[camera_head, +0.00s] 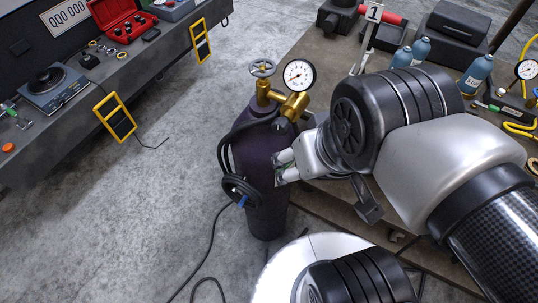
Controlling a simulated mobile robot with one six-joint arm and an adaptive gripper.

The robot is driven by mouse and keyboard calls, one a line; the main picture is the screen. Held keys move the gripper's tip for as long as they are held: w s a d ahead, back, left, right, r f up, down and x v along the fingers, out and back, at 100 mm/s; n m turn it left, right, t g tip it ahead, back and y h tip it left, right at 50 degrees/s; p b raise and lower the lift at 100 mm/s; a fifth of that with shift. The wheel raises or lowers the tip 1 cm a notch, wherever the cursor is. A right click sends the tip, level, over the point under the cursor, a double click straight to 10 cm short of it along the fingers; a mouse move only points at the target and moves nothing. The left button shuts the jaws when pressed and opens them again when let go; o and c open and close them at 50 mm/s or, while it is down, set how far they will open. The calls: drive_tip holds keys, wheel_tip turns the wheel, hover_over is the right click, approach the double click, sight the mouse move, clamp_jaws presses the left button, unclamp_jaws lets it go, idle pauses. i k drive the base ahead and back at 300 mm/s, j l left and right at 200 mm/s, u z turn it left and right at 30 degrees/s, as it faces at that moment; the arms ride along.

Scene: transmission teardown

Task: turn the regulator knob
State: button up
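A dark purple gas cylinder (262,195) stands upright on the floor near the middle of the view. A brass regulator (290,106) sits on top of it, with a round white-faced gauge (299,75). A grey handwheel (263,68) tops the brass valve. A small dark knob-like part (280,125) shows below the brass body, close to my wrist. My gripper (279,168) is in front of the cylinder's upper right side, below the regulator. Its fingers point left and look small here. I cannot tell whether they touch the cylinder or how far apart they are.
A black hose coil (240,188) hangs on the cylinder's left side, and a cable trails over the floor. A workbench (45,140) stands at left. A brown table (318,50) with blue bottles (421,50) is behind my arm. The floor between is mostly open.

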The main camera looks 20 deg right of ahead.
sight(280, 126)
drive_tip(key=k+j+u, duration=0.15)
drive_tip(key=u, duration=0.2)
drive_tip(key=k+j+u, duration=0.15)
drive_tip(key=u, duration=0.25)
drive_tip(key=i+j, duration=0.05)
drive_tip(key=j, duration=0.05)
